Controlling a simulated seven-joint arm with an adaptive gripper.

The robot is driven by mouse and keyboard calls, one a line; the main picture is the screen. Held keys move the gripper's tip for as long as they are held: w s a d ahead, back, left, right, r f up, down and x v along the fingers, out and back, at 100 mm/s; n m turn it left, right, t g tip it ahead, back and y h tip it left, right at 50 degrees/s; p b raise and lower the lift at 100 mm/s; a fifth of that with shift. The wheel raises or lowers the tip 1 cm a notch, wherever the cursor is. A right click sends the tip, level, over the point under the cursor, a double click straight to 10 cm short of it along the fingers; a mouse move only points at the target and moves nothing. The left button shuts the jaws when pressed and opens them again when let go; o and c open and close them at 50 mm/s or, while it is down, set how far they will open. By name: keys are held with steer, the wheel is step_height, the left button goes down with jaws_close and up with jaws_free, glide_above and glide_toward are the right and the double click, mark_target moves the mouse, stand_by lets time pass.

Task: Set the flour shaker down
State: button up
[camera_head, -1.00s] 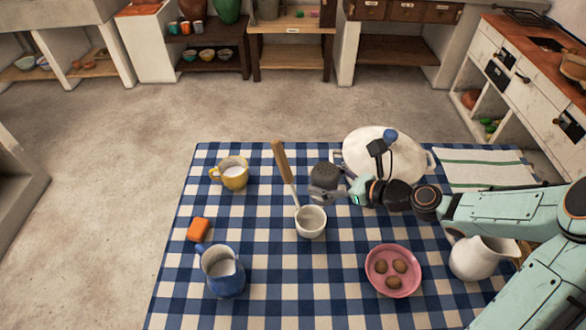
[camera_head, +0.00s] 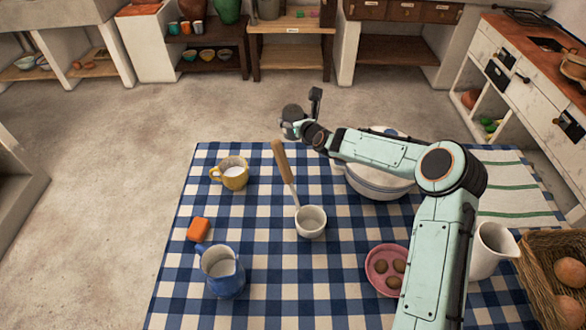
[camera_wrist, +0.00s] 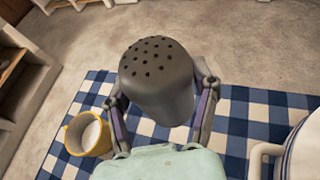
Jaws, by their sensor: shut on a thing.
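The flour shaker (camera_wrist: 158,82) is a dark grey cylinder with a perforated top. In the wrist view it sits between the two fingers of my gripper (camera_wrist: 160,100), which is shut on it. In the head view my gripper (camera_head: 294,125) holds the shaker (camera_head: 292,113) up near the table's far edge. The blue-and-white checked tablecloth (camera_head: 262,265) lies below and nearer. The shaker's base is hidden in both views.
A yellow cup (camera_head: 234,175) stands left of my gripper, and a white pot (camera_head: 378,185) stands to the right, partly behind my arm. A long-handled white ladle (camera_head: 310,222), an orange block (camera_head: 199,229), a blue jug (camera_head: 222,270) and a pink plate (camera_head: 376,283) stand nearer.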

step_height(320, 180, down, 14)
steer(key=shift+r, duration=0.15)
stand_by(0.4)
steer(key=o, duration=1.2)
steer(key=shift+o, duration=0.2)
steer(key=v, duration=1.2)
steer(key=shift+d, duration=0.1)
